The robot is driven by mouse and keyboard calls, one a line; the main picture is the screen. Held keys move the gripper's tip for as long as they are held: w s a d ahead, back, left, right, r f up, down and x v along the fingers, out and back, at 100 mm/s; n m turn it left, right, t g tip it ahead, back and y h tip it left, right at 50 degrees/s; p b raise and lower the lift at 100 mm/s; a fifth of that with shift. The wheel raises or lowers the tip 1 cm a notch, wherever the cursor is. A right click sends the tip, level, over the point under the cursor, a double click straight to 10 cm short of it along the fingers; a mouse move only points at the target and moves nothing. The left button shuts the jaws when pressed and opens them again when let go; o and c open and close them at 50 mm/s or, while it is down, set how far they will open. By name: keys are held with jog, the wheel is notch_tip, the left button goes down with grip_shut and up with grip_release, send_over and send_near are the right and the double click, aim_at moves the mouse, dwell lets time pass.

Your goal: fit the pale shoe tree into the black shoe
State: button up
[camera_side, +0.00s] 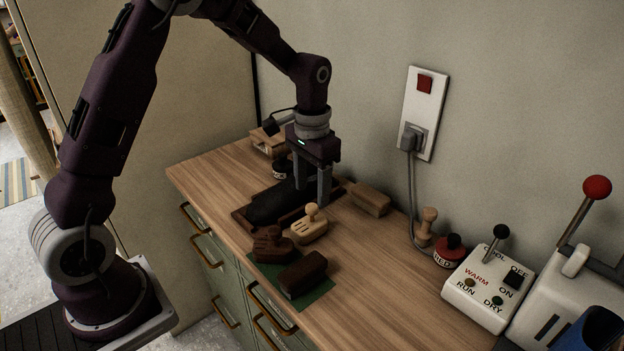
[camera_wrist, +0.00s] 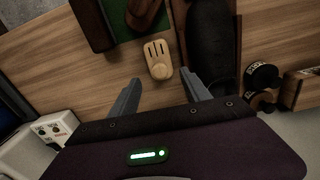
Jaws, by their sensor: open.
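The pale shoe tree (camera_side: 308,226), light wood with slots and a knob, rests on the bench beside a low wooden tray. It also shows in the wrist view (camera_wrist: 159,62), just beyond my fingertips. The black shoe (camera_side: 275,202) lies in the tray (camera_side: 238,217); it shows in the wrist view (camera_wrist: 210,45) to the right of the shoe tree, and its opening cannot be made out. My gripper (camera_side: 312,196) is open and points down, near the shoe and behind the shoe tree. In the wrist view the space between its fingers (camera_wrist: 163,84) is empty.
A dark brown shaped piece (camera_side: 271,246) and a dark brush (camera_side: 303,274) are on a green mat (camera_side: 322,292) at the front edge. A wooden block (camera_side: 369,200) lies behind. A tin (camera_side: 450,252) and control box (camera_side: 483,288) stand right. Bench between is clear.

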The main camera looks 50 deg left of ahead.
aim_at(312, 206)
jog(key=shift+r, duration=1.6)
jog(key=s+d+r+t, duration=0.2)
jog(key=s+r, duration=0.4)
jog(key=s, duration=0.3)
jog(key=s+d+r+t, duration=0.1)
jog(key=s+r+t, duration=0.1)
jog(key=s+r, duration=0.5)
jog(key=shift+s+d, duration=0.4)
jog(key=shift+s, duration=0.45)
jog(key=shift+t, duration=0.8)
jog(key=s, duration=0.5)
jog(key=s+d+f, duration=0.1)
jog(key=s, duration=0.2)
jog(key=shift+s, duration=0.1)
jog(key=shift+c, duration=0.3)
jog(key=shift+a, duration=0.1)
